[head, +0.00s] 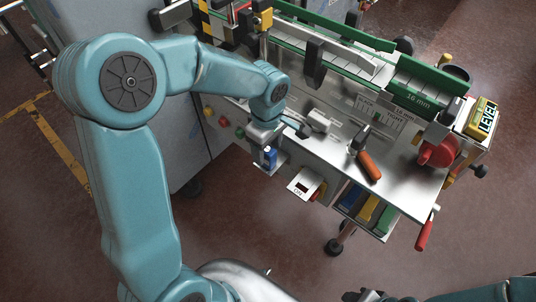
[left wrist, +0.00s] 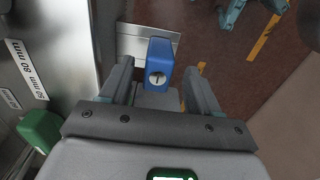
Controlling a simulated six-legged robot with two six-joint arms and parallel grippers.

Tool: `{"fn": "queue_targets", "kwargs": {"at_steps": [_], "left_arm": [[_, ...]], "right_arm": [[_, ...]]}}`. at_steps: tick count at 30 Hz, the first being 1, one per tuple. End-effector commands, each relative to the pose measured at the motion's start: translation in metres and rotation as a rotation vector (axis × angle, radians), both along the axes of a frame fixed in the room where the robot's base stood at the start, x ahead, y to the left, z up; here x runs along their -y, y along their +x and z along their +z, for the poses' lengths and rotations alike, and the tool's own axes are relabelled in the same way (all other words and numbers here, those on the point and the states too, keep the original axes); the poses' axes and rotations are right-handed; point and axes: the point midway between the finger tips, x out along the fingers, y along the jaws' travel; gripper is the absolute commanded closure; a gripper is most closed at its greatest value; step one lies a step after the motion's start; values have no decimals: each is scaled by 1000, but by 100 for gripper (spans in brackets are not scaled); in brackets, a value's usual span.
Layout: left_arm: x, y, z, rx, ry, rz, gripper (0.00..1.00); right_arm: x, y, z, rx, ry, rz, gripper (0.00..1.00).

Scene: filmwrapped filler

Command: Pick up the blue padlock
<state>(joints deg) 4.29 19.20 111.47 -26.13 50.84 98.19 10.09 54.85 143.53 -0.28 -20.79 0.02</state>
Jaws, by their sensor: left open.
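The blue padlock (head: 270,154) is at the front edge of the steel machine, on a small metal ledge, directly below my left gripper (head: 266,138). In the left wrist view the blue padlock (left wrist: 160,62) shows a round keyhole face and lines up between the two fingers of my left gripper (left wrist: 160,74). The fingers are open, with a gap on each side of the padlock. I cannot tell how deep the padlock lies between the fingertips. My right gripper is not clearly in view.
An orange-handled tool (head: 369,166) lies on the steel top. A tray with coloured folders (head: 367,212) and a small box with a red part (head: 306,185) are on the machine's front. Green rails (head: 425,88) run along the back. Coloured buttons (head: 223,121) are left of the padlock.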

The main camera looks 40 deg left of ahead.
Motion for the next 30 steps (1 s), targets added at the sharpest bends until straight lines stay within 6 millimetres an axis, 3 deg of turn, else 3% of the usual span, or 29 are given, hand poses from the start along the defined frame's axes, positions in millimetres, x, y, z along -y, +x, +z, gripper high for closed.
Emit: {"fn": "queue_targets", "kwargs": {"at_steps": [6,13,14,19,30], "left_arm": [[0,3,-29,-2,0,0,38],[0,4,-31,1,0,-1,38],[0,4,-31,1,0,-1,42],[0,4,-31,1,0,-1,97],[0,4,-26,3,1,0,99]], "right_arm": [[0,0,4,0,0,0,57],[0,0,4,0,0,0,57],[0,0,4,0,0,0,57],[0,0,4,0,0,0,57],[0,0,4,0,0,0,57]]}}
